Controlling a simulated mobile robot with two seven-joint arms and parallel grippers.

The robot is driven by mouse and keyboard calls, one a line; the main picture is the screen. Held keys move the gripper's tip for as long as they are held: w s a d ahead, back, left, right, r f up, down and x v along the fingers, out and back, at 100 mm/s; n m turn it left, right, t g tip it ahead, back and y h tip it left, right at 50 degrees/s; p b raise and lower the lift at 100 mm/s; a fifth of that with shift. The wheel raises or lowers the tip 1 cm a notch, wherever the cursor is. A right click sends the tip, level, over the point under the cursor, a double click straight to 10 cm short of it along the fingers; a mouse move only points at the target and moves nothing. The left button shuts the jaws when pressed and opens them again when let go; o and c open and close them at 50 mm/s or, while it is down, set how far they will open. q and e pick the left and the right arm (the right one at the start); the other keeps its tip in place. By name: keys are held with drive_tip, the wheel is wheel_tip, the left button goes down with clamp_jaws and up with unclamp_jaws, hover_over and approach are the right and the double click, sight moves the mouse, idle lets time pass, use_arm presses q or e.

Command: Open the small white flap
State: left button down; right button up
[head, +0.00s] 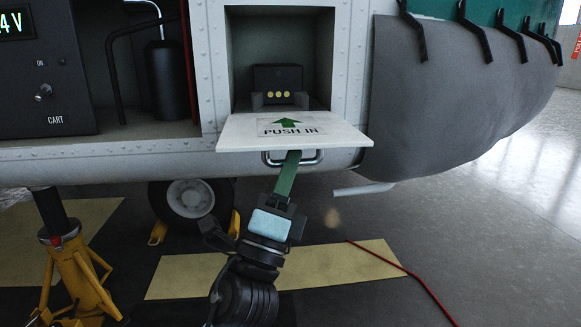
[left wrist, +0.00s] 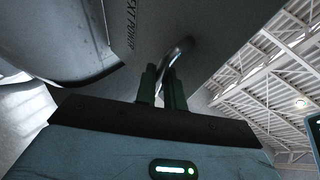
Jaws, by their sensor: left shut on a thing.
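The small white flap (head: 225,137) is swung down and out, about level, below an open box-shaped recess (head: 257,45) in the hull. Its upturned face bears a "PUSH IN" label with a green arrow. A metal handle (head: 312,156) shows just under its front edge. My left gripper (head: 290,160) reaches up from below with green fingers shut on this handle. In the left wrist view, the fingers (left wrist: 164,80) are on the curved metal handle (left wrist: 178,50), beside a dark surface lettered "EXT POWER". My right gripper is not in view.
Inside the recess is a black block with three gold contacts (head: 279,94). A dark panel marked "CART" (head: 50,80) and a black bottle (head: 168,80) are at left. A yellow jack (head: 75,275) and a wheel (head: 190,198) stand below. A red cable (head: 420,282) lies on the floor.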

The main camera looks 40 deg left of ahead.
use_arm(q)
drive_tip(key=shift+w+a+f, duration=0.15)
drive_tip(key=shift+a, duration=0.3)
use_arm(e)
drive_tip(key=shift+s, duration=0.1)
use_arm(q)
drive_tip(key=c, duration=1.8)
unclamp_jaws()
drive_tip(key=shift+n, duration=0.3)
drive_tip(key=shift+c, duration=0.2)
drive_tip(key=shift+o, duration=1.1)
drive_tip(key=shift+w+a+f, duration=0.1)
drive_tip(key=shift+w+f, duration=0.05)
drive_tip(key=shift+o, duration=0.6)
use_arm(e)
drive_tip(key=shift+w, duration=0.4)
